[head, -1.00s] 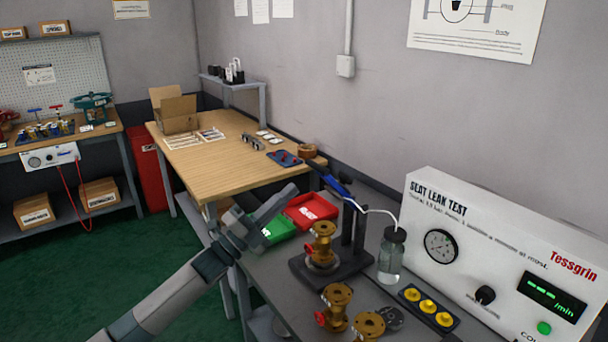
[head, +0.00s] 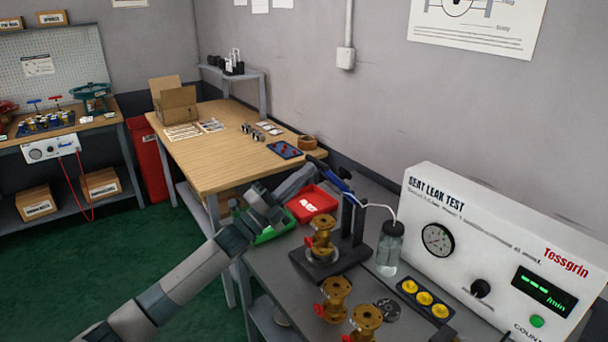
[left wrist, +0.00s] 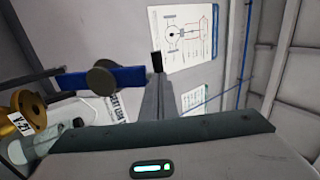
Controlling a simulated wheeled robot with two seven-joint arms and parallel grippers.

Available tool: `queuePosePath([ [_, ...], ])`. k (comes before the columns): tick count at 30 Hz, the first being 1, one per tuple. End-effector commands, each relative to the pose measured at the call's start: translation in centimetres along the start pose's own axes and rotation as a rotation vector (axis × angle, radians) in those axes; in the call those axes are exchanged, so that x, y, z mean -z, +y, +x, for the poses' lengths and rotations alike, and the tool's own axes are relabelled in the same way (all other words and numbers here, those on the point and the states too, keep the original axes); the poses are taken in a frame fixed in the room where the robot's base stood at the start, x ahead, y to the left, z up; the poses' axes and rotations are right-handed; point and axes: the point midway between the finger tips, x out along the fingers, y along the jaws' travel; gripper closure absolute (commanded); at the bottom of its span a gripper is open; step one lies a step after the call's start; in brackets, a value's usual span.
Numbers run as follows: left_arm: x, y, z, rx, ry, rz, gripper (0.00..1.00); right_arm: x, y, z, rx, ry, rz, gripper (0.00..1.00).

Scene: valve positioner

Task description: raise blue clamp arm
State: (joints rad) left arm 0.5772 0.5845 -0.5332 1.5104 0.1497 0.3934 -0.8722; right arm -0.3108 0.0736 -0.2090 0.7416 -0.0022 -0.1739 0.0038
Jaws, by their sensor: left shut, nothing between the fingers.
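The blue clamp arm (head: 338,182) is on the dark stand (head: 352,228) on the grey bench, and slopes from its dark end at upper left down toward the post. A brass valve (head: 322,236) with a red part sits on the stand's base below it. My left gripper (head: 312,172) is shut and empty, with its tips close to the clamp arm's dark end. In the left wrist view the blue arm (left wrist: 128,78) lies just left of the shut fingers (left wrist: 157,65). I cannot tell whether they touch. My right gripper is not in view.
A red tray (head: 312,204) and a green tray (head: 275,232) lie behind and left of the stand. A bottle (head: 389,250) with a tube and the leak tester (head: 490,250) stand right. Loose brass valves (head: 335,298) and a yellow-capped block (head: 425,299) are in front.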

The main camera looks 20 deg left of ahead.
Motion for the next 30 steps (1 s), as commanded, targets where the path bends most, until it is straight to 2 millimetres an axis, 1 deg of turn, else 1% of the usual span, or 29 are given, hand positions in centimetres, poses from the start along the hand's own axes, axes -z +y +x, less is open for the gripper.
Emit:
queuePosePath([
  [5,0.0,-0.2,0.2,-0.005,0.001,0.000,1.00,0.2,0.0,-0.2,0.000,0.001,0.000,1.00],
  [9,0.1,-0.7,1.1,-0.035,0.003,0.002,1.00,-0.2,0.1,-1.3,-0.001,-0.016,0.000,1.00],
  [10,0.1,-0.9,1.3,-0.045,0.004,0.002,1.00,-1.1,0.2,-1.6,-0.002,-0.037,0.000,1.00],
  [12,0.0,-1.3,2.1,-0.072,0.004,0.002,1.00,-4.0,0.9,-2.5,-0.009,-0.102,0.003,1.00],
  [15,0.1,-1.6,3.1,-0.116,0.004,0.002,1.00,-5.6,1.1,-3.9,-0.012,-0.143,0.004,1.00],
  [16,0.1,-1.7,3.5,-0.129,0.004,0.001,1.00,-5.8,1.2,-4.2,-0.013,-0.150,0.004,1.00],
  [19,0.1,-1.9,4.4,-0.171,0.005,0.002,1.00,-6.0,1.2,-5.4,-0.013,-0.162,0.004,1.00],
  [22,0.1,-2.1,5.5,-0.212,0.004,0.001,1.00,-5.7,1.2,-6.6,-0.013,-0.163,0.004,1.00],
  [24,0.0,-2.3,6.6,-0.238,0.003,0.003,1.00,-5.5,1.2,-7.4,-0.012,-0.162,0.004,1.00],
  [27,0.1,-1.8,8.4,-0.245,0.002,0.002,1.00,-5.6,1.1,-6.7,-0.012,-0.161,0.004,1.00],
  [30,0.1,-1.6,10.1,-0.246,0.001,0.002,1.00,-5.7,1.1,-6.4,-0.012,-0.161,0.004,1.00],
])
